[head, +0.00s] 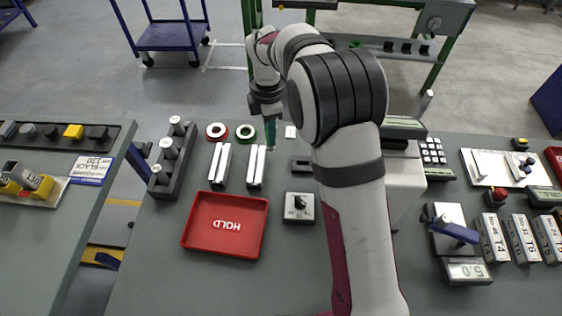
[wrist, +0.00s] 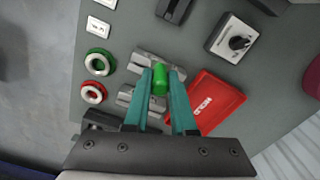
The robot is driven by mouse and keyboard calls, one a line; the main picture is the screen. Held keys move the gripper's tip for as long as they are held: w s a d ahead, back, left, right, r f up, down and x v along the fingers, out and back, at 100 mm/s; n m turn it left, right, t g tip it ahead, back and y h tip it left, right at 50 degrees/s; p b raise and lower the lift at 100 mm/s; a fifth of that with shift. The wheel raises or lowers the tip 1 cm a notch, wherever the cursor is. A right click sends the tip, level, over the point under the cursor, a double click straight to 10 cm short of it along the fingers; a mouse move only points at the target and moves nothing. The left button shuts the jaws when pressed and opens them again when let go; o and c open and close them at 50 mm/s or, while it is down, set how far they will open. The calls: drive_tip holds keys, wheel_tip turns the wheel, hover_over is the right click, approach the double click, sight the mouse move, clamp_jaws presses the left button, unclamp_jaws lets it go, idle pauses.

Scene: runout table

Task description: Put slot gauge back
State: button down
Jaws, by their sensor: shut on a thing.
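My gripper (head: 270,132) points down above the far side of the table, over the area of the silver slotted blocks. In the wrist view its teal fingers (wrist: 168,85) are shut on a green rounded piece, which I take to be the slot gauge (wrist: 159,78). Only its green end shows; the rest is hidden, and in the head view I cannot make it out between the fingers. A dark notched block (head: 301,163) lies on the table to the right of the gripper; it shows partly at the top of the wrist view (wrist: 174,9).
Two silver slotted blocks (head: 220,163) (head: 256,167), a red ring (head: 216,131) and a green ring (head: 245,133) lie nearby. A rack of plugs (head: 172,160) stands at left. The red HOLD tray (head: 226,225) and a knob box (head: 299,207) are nearer. Bare table surrounds the tray.

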drive_tip(key=w+d+n, duration=0.1)
drive_tip(key=d+n, duration=0.2)
drive_tip(key=d, duration=0.5)
drive_tip(key=f, duration=0.7)
drive_tip(key=shift+w+d, duration=0.15)
drive_tip(key=shift+d, duration=0.2)
drive_tip(key=shift+f, duration=0.35)
drive_tip(key=c, duration=0.7)
unclamp_jaws()
drive_tip(key=shift+f, duration=0.1)
drive_tip(key=shift+c, duration=0.2)
wheel_tip(320, 180, up, 13)
